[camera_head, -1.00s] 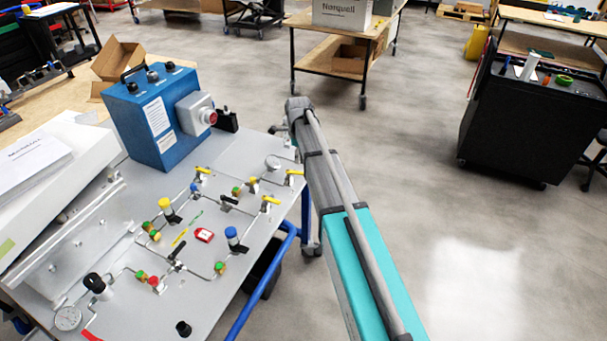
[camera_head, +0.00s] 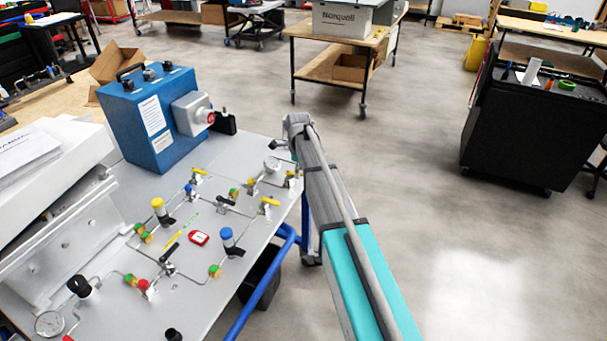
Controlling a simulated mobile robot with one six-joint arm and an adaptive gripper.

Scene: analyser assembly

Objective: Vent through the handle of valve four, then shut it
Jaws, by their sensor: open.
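A grey panel (camera_head: 237,262) on the bench carries tubing and several small valves. Yellow-handled valves show at upper left (camera_head: 199,173), in the middle (camera_head: 251,184), at lower right (camera_head: 268,202) and at the right edge (camera_head: 291,175). Other valves have black handles (camera_head: 226,200). I cannot read any numbers, so I cannot tell which is valve four. My gripper (camera_head: 293,162) is small and partly hidden behind my arm's end. It is open, over the panel's right edge, close to the right-edge valve, and partly covers it. I cannot tell whether they touch.
A round gauge (camera_head: 272,164) sits just left of my gripper. A blue box (camera_head: 150,120) with a red button stands behind the valves. A red tag (camera_head: 199,238) lies on the panel. Blue bench tubing (camera_head: 262,282) runs below the right edge.

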